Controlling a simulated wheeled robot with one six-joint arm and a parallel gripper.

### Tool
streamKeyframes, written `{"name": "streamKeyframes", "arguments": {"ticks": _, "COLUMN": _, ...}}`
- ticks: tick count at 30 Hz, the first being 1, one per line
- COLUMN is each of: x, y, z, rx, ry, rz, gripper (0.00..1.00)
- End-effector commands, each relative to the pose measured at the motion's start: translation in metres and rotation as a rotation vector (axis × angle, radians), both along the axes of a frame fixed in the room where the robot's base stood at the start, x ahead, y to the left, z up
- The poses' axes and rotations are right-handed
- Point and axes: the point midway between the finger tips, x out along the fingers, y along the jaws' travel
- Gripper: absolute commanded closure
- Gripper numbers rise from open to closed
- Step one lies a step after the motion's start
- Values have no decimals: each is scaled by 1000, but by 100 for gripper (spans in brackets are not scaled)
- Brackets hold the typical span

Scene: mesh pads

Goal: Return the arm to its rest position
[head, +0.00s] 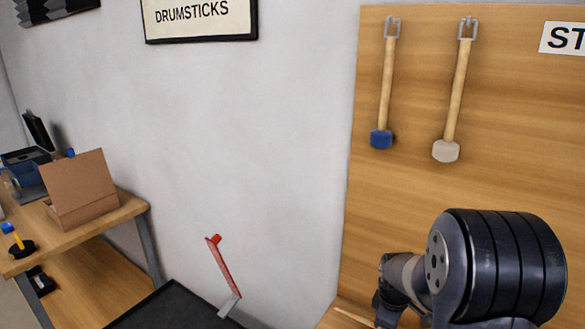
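A part of my own arm (497,262) shows at the lower right, a thick black ridged joint with a grey and dark narrower part on its left. It stands in front of the wooden board (410,205). I see no fingers of my gripper. The end of the arm is out of view or hidden, so nothing shows of what it may hold.
On the board hang a blue-headed mallet (385,85) and a beige-headed mallet (457,90). At left a wooden table (105,215) bears a cardboard box (80,188). A red-handled tool (223,268) stands by a dark surface (165,310) at bottom centre.

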Motion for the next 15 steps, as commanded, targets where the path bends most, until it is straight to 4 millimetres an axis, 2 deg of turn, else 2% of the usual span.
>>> {"name": "streamKeyframes", "arguments": {"ticks": 5, "x": 4, "y": -3, "z": -31, "rx": 1, "ry": 5, "rz": 1, "gripper": 62}}
{"name": "streamKeyframes", "arguments": {"ticks": 7, "x": 5, "y": -3, "z": -14, "rx": -1, "ry": -3, "rz": 0, "gripper": 62}}
{"name": "streamKeyframes", "arguments": {"ticks": 15, "x": 4, "y": -3, "z": 4, "rx": -1, "ry": -1, "rz": 0, "gripper": 62}}
